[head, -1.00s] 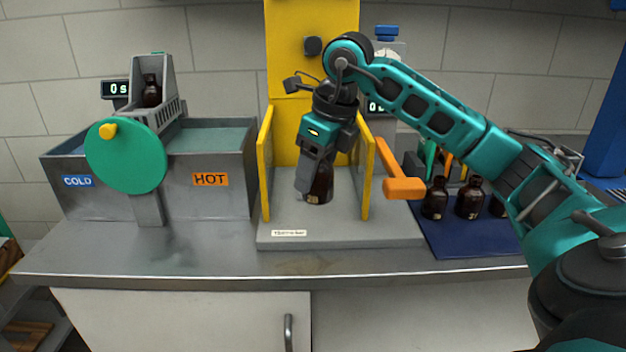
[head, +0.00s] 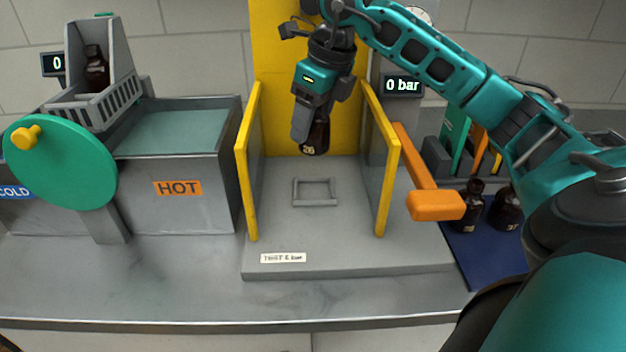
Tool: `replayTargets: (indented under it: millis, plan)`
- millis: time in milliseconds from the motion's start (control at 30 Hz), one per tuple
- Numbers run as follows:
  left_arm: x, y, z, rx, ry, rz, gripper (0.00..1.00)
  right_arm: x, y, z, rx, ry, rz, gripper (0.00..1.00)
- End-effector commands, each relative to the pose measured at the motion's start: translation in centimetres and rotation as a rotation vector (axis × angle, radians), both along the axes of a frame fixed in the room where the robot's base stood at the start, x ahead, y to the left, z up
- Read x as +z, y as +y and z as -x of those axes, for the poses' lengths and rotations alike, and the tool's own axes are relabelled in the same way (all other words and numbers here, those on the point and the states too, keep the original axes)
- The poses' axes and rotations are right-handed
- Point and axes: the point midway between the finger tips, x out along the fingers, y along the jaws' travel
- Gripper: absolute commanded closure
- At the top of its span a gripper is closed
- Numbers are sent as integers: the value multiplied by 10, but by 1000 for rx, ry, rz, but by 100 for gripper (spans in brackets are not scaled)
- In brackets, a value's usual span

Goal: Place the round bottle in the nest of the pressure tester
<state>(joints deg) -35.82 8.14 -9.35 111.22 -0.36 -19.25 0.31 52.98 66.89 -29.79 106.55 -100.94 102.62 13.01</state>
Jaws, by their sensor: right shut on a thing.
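My right gripper (head: 309,125) is shut on an amber bottle (head: 316,137) with a label reading 26. It holds the bottle in the air between the yellow side walls of the pressure tester (head: 350,268). The square nest (head: 315,192) on the tester's grey base is empty, and the bottle shows above and behind it in the picture. The gripper hides the upper part of the bottle. The tester's orange handle (head: 436,204) is at its right side, and its display (head: 403,85) reads 0 bar. My left gripper is out of view.
At the left, a bath (head: 185,195) marked HOT and COLD has a green wheel (head: 60,162) and a grey basket (head: 98,104) holding an amber bottle (head: 97,72). More amber bottles (head: 468,206) stand on a blue mat (head: 487,262) at the right. The front counter is clear.

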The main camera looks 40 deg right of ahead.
Motion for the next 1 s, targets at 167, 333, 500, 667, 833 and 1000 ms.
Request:
replayTargets:
  millis: [167, 333, 500, 667, 833, 1000]
  plan:
    - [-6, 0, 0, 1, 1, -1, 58, -32, 0, 2, 1, 7, 1, 73]
    - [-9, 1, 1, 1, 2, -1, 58, -57, 0, 1, 0, 3, 1, 73]
    - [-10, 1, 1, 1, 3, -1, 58, -68, 0, 0, 1, 2, 1, 73]
    - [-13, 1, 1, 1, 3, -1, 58, -91, 0, 1, 1, 5, 1, 73]
    - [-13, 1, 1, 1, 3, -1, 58, -99, 0, 0, 1, 0, 1, 73]
    - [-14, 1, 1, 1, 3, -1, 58, -100, 0, 0, 1, 0, 1, 73]
